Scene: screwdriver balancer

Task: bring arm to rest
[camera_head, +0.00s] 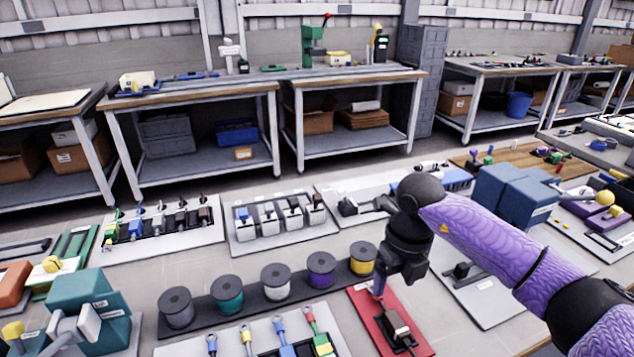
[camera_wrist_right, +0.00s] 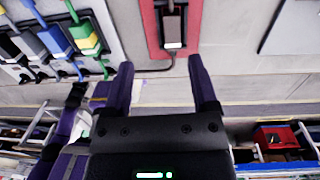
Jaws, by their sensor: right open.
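My right arm comes in from the right in the head view. Its right gripper (camera_head: 380,292) points down over the far end of a red mat (camera_head: 368,318). A dark device with a pale top (camera_head: 397,324) sits on that mat. In the wrist view the two purple fingers of the right gripper (camera_wrist_right: 161,70) are spread apart with nothing between them. The device (camera_wrist_right: 173,28) on the red mat shows beyond the fingertips. Purple and dark parts at the lower left of the wrist view look like my left arm. I make out no left jaws.
A row of spools on a dark strip (camera_head: 198,322) lies left of the right gripper. Colourful-handled tools (camera_head: 285,338) lie on a pale board in front. A board with a dark fixture (camera_head: 470,280) is beneath my right forearm. Workbenches (camera_head: 190,95) stand behind.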

